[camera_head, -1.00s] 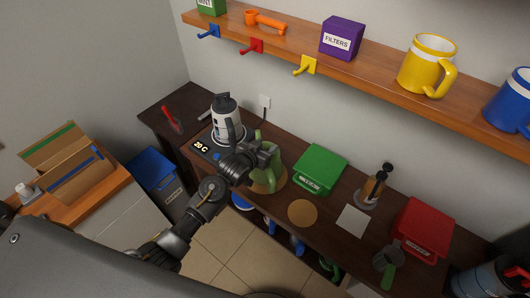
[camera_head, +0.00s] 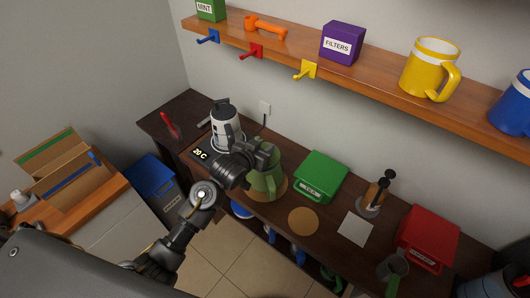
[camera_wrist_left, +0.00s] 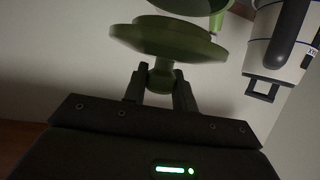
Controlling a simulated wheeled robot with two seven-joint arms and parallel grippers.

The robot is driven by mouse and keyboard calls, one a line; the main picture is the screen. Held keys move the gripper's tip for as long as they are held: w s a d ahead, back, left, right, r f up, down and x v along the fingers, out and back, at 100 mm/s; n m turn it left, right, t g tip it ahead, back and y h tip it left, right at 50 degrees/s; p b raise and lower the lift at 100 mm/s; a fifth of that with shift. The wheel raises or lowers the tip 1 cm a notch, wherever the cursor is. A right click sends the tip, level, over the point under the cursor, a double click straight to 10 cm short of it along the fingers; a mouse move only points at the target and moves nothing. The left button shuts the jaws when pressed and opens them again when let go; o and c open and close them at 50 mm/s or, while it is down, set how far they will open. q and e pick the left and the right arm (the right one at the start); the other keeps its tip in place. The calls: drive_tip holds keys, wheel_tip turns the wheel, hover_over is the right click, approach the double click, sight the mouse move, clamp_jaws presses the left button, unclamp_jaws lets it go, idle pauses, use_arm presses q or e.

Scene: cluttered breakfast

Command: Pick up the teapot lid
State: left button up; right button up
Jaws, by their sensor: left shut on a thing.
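The green teapot (camera_head: 264,182) stands on a round tan mat (camera_head: 281,191) on the dark counter, partly hidden behind my left gripper (camera_head: 262,152). The green teapot lid (camera_wrist_left: 168,40) shows in the left wrist view as a wide disc with a knob. My left gripper, also in that view (camera_wrist_left: 160,92), is shut on the knob between its two fingers. The edge of the teapot (camera_wrist_left: 190,8) shows past the lid, at the top of that view. I cannot tell how far the lid is from the teapot's rim. In the head view the lid is hidden by my gripper.
A white and black kettle (camera_head: 225,125) stands close left of the teapot, also in the wrist view (camera_wrist_left: 283,42). A green box (camera_head: 320,174) is to the right. A shelf (camera_head: 375,75) with mugs runs above. A bare round mat (camera_head: 303,221) lies in front.

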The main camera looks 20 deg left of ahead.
use_arm(q)
drive_tip(key=s+r, duration=0.3)
drive_tip(key=r, duration=0.1)
drive_tip(key=shift+s+r+b, duration=0.15)
drive_tip(key=shift+s+b, duration=0.15)
drive_tip(key=shift+s, duration=0.1)
drive_tip(key=d+b+v, duration=0.2)
drive_tip(key=v, duration=0.7)
drive_tip(key=shift+s+d, duration=0.25)
drive_tip(key=shift+d, duration=0.05)
drive_tip(key=shift+w+r, duration=0.1)
